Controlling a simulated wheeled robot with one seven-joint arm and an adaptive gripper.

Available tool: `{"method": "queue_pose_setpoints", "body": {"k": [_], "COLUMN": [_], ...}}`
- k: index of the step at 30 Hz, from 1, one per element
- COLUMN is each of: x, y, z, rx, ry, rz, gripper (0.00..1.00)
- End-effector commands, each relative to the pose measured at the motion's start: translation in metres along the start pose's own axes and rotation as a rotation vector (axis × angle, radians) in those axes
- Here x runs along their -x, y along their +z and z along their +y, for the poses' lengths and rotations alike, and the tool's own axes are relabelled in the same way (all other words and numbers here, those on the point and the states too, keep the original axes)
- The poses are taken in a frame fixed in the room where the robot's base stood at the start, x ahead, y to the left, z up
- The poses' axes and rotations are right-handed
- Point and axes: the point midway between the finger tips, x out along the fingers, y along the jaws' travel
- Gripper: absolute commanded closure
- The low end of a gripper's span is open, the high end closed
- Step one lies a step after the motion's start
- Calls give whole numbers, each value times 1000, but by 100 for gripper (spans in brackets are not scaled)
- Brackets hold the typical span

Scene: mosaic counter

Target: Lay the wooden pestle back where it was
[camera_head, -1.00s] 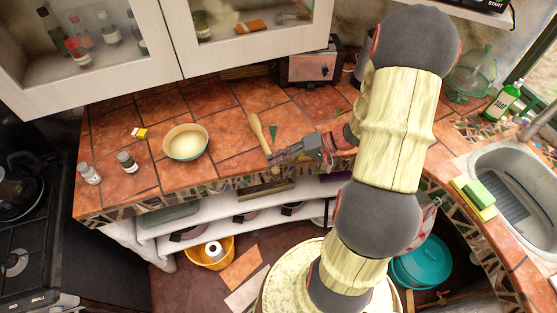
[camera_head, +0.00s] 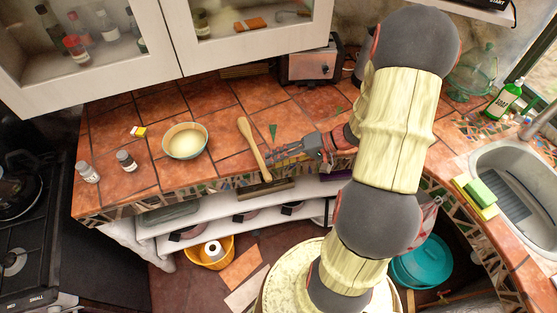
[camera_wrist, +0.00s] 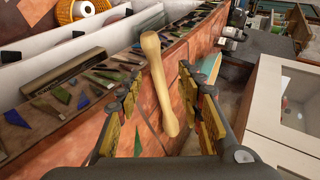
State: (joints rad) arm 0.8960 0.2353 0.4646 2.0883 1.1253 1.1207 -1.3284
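The wooden pestle (camera_head: 252,145) lies on the tiled counter (camera_head: 215,175), at a slant, with its near end at the front edge. In the wrist view the pestle (camera_wrist: 160,85) shows in the gap between my fingers, with clear space on both sides and its far end over the mosaic edge. My gripper (camera_head: 274,155) is low over the counter, just right of the pestle's near half. In the wrist view my gripper (camera_wrist: 160,82) is open. I cannot tell whether the pestle touches a finger in the head view.
A cream bowl (camera_head: 185,141) stands left of the pestle. Two small bottles (camera_head: 88,172) (camera_head: 127,161) and a yellow box (camera_head: 139,131) are further left. A toaster (camera_head: 307,66) stands behind. Open shelves (camera_head: 210,218) lie below the front edge. Bare tiles lie behind the pestle.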

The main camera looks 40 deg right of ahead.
Motion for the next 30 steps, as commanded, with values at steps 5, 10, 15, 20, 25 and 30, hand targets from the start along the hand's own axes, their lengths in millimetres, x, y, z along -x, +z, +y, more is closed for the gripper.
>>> {"method": "queue_pose_setpoints", "body": {"k": [5, 10, 15, 20, 25, 30], "x": [0, 13, 45, 78, 104, 118], "y": [0, -1, -2, -1, -1, 0], "z": [0, 0, 0, 1, 0, 0], "rx": [0, 0, 1, 0, 0, 0], "ry": [0, 0, 1, 2, 1, 0], "rz": [0, 4, 6, 5, 3, 1], "gripper": [63, 63, 63, 63, 63, 63]}}
